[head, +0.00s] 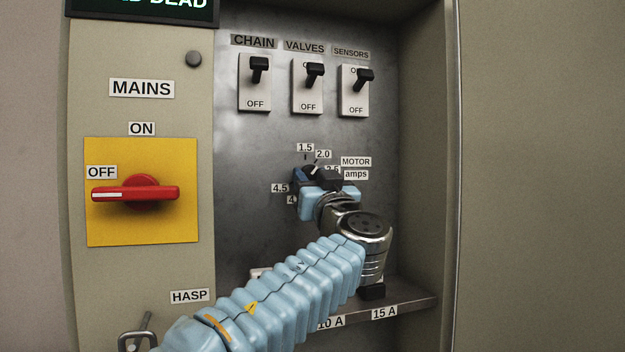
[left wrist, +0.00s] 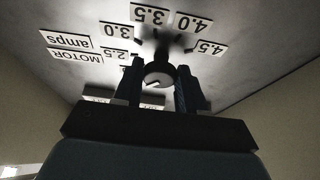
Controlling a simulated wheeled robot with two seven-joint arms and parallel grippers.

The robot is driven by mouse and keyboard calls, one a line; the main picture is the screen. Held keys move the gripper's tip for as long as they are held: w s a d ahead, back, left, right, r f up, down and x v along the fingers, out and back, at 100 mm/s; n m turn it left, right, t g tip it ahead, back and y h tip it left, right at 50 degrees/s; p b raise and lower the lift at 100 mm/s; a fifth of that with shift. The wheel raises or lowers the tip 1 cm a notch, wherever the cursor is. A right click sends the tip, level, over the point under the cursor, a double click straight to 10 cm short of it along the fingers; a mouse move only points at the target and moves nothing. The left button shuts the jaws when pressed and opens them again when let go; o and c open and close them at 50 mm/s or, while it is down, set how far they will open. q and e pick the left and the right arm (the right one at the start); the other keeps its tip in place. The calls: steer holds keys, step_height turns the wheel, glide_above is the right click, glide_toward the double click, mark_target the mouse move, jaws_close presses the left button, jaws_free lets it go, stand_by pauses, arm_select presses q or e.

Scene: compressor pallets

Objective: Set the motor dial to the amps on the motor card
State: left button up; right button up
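The motor dial (head: 311,170) is a small dark round knob on the grey panel, ringed by amp labels. Its white mark seems to point up and right, toward the 2.0 label (head: 323,154). My left gripper (head: 313,177) is at the dial and hides its lower part and some labels. In the left wrist view the dial (left wrist: 158,74) sits between the two dark fingers of my left gripper (left wrist: 159,80), which look open with slim gaps beside the knob. The 3.5 label (left wrist: 151,15) and its neighbours show there upside down. No readable motor card shows. My right gripper is out of view.
Above the dial are the chain (head: 255,82), valves (head: 308,86) and sensors (head: 355,91) switches. The red mains handle (head: 135,193) is at left, on a yellow plate, with a hasp (head: 137,335) below. A shelf (head: 410,304) marked 10 A and 15 A lies under my arm.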

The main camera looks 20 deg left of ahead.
arm_select(q)
steer(key=c, duration=0.4)
steer(key=shift+c, duration=0.2)
steer(key=shift+f, duration=0.1)
